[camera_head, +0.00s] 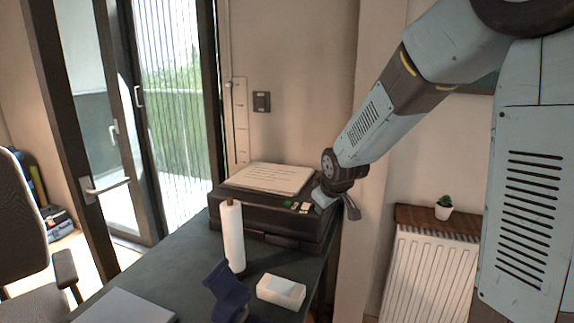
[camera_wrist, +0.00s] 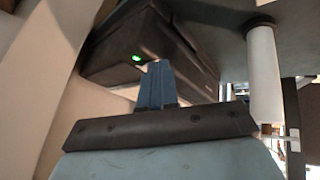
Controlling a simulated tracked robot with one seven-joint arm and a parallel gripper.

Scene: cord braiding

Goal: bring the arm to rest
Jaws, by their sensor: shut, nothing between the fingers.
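My gripper (camera_head: 352,210) hangs at the end of my arm in the head view, beside the right end of a black printer (camera_head: 290,228). In the wrist view my gripper's bluish fingers (camera_wrist: 157,84) are together with nothing between them. Behind them is the dark body of the printer (camera_wrist: 185,62) with a small green light. From these views I cannot tell how far the gripper is from the printer. No cord shows in either view.
A dark table (camera_head: 190,270) holds the printer, a white roll (camera_head: 232,236), a dark blue object (camera_head: 227,290) and a white box (camera_head: 281,291). The roll also shows in the wrist view (camera_wrist: 263,78).

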